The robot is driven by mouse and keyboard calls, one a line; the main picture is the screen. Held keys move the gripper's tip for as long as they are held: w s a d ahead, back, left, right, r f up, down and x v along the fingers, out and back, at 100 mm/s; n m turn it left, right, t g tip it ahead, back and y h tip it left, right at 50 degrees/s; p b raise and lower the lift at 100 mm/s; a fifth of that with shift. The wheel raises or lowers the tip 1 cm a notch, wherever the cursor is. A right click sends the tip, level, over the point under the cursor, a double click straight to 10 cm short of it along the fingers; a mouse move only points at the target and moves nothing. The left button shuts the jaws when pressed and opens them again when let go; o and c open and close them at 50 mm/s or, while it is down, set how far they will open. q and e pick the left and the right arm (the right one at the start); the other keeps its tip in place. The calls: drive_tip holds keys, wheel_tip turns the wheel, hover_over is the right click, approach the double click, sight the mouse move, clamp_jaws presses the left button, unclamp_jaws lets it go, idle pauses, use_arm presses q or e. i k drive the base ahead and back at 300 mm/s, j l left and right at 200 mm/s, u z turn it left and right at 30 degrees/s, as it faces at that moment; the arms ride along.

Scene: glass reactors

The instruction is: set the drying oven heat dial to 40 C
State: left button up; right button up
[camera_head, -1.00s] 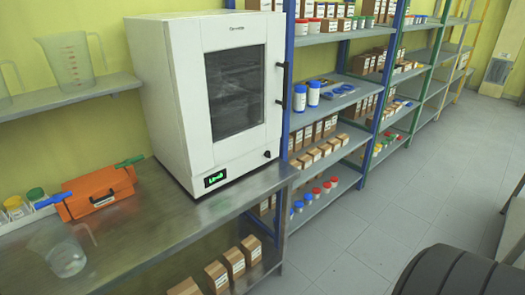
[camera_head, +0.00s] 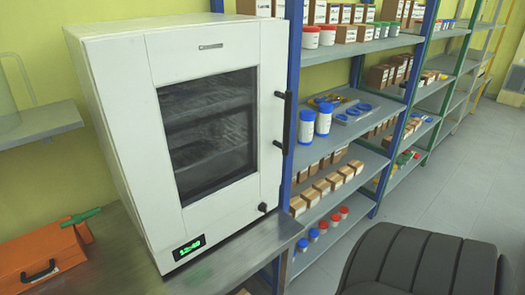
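The white drying oven (camera_head: 120,115) stands on the metal bench, its glass door (camera_head: 207,135) closed. A black vertical handle (camera_head: 286,122) is on the door's right side. A small black round dial (camera_head: 263,207) sits at the lower right of the front; its setting is too small to read. A green lit display (camera_head: 189,247) at the lower left of the front seems to read 12:40. Neither of my grippers shows in the view.
The metal bench (camera_head: 240,262) has bare room in front of the oven. An orange case (camera_head: 40,262) with a green-handled tool lies to the left. Shelves (camera_head: 345,165) with boxes and jars stand to the right. A dark rounded object (camera_head: 420,262) fills the lower right, above the grey floor.

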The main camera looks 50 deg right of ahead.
sight(262, 208)
drive_tip(key=l+u, duration=0.1)
drive_tip(key=l, duration=0.35)
drive_tip(key=k+l+u, duration=0.1)
drive_tip(key=l, duration=0.35)
drive_tip(key=k+l+u, duration=0.1)
drive_tip(key=l, duration=0.35)
drive_tip(key=k+l, duration=0.1)
drive_tip(key=l, duration=0.35)
drive_tip(key=k+l+u, duration=0.15)
drive_tip(key=l, duration=0.3)
drive_tip(key=l+u, duration=0.1)
drive_tip(key=l, duration=0.35)
drive_tip(key=k, duration=0.05)
